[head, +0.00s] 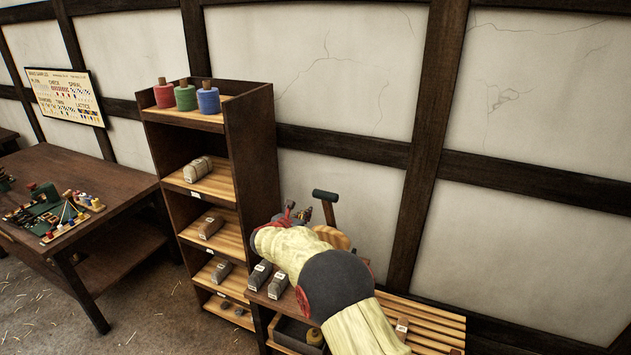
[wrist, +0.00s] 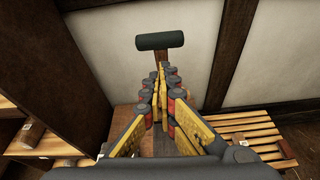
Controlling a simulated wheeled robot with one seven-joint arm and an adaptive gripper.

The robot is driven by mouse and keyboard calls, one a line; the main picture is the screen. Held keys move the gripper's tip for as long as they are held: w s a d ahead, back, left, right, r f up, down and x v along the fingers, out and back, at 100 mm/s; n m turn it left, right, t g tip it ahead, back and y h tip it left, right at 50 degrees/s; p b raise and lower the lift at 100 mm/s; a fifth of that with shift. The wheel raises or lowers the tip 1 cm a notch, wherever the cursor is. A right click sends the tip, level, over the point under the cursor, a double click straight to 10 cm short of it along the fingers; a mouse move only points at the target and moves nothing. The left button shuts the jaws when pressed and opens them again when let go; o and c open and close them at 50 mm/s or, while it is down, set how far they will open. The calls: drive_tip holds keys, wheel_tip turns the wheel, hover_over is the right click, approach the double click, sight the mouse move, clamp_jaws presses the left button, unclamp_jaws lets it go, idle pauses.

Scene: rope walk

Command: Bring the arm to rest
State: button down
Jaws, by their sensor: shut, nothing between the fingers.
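My arm reaches out over the low slatted bench in the head view, and its forearm covers part of the bench. My gripper (wrist: 161,75) shows in the wrist view with its yellow and red fingers together and nothing between them. A dark-headed mallet (head: 326,196) stands up just beyond the gripper. Its head (wrist: 160,41) shows past the fingertips in the wrist view; I cannot tell whether the fingers touch it.
A tall shelf (head: 255,140) with spools and labelled blocks stands left of my arm. A dark table (head: 110,190) with tools stands far left. The timbered wall is close behind.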

drive_tip(key=s+d+f+m+g+h, duration=0.1)
drive_tip(key=s+d+f+m+g, duration=0.2)
drive_tip(key=s+d+f+m, duration=0.3)
drive_tip(key=s+d+f+m+g, duration=0.3)
drive_tip(key=s+m, duration=0.2)
drive_tip(key=s, duration=0.4)
drive_tip(key=s+d+r+m+y+b, duration=0.2)
drive_tip(key=s+d+m, duration=0.4)
drive_tip(key=s, duration=0.9)
drive_tip(key=s+d+r+m+g+y+b, duration=0.1)
drive_tip(key=s+d+r+m+b, duration=0.3)
drive_tip(key=s, duration=1.1)
drive_tip(key=s+d+r+m+g+y+b, duration=0.1)
drive_tip(key=s+d+r+m, duration=0.6)
drive_tip(key=s, duration=0.8)
drive_tip(key=shift+d+r+m+y+b, duration=0.25)
drive_tip(key=shift+d+m+y+b, duration=0.7)
drive_tip(key=shift+m, duration=0.65)
